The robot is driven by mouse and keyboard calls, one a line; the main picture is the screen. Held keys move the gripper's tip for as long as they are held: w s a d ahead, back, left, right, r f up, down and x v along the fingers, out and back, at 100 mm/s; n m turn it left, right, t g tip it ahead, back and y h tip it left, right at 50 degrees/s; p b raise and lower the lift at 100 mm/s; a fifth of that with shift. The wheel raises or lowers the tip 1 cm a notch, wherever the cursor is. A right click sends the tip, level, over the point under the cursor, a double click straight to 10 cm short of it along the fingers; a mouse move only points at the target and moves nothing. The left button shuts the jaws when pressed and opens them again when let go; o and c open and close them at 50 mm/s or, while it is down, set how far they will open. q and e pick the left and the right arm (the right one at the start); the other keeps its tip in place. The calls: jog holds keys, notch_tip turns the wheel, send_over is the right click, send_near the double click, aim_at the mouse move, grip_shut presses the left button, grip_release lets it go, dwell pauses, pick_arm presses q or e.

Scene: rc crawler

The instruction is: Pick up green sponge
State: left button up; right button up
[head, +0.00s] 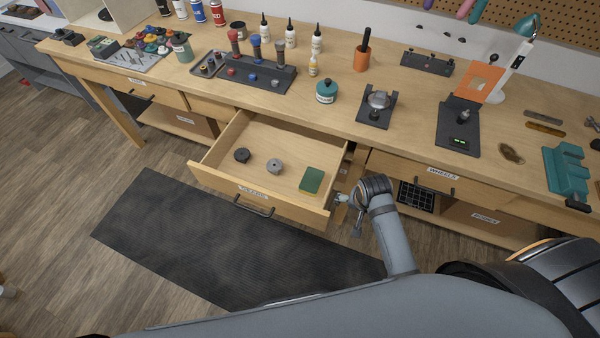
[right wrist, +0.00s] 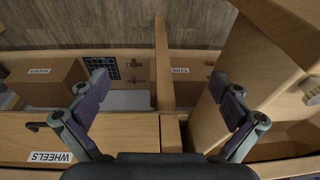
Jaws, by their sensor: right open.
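The green sponge (head: 312,180), with a yellowish edge, lies in the right part of an open wooden drawer (head: 225,147) in the head view. It does not show in the right wrist view. My right gripper (head: 346,212) is just outside the drawer's right front corner, to the right of the sponge and apart from it. In the right wrist view my right gripper (right wrist: 158,88) has its fingers wide apart with nothing between them. My left gripper is not in view.
The drawer's side wall (right wrist: 215,115) stands close to the right finger. The closed WHEELS drawer (right wrist: 50,140) is at the left. The workbench top (head: 345,112) holds bottles, tools and stands.

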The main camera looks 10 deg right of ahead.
notch_tip(320, 180, up, 4)
jog(key=w, duration=0.1)
notch_tip(320, 180, up, 4)
jog(key=m+g, duration=0.2)
jog(key=m, duration=1.6)
send_over(312, 179)
jog(key=shift+y, duration=0.4)
jog(key=f, duration=0.3)
jog(key=f+p, duration=0.1)
jog(key=f, duration=0.1)
jog(key=shift+d, duration=0.3)
jog(key=shift+a+f, duration=0.1)
jog(key=shift+f, duration=0.2)
jog(key=f, duration=0.2)
jog(key=f+p, duration=0.1)
jog(key=f, duration=0.1)
jog(key=shift+a+f, duration=0.2)
jog(key=shift+f, duration=0.05)
jog(key=shift+s, duration=0.1)
jog(key=c, duration=0.5)
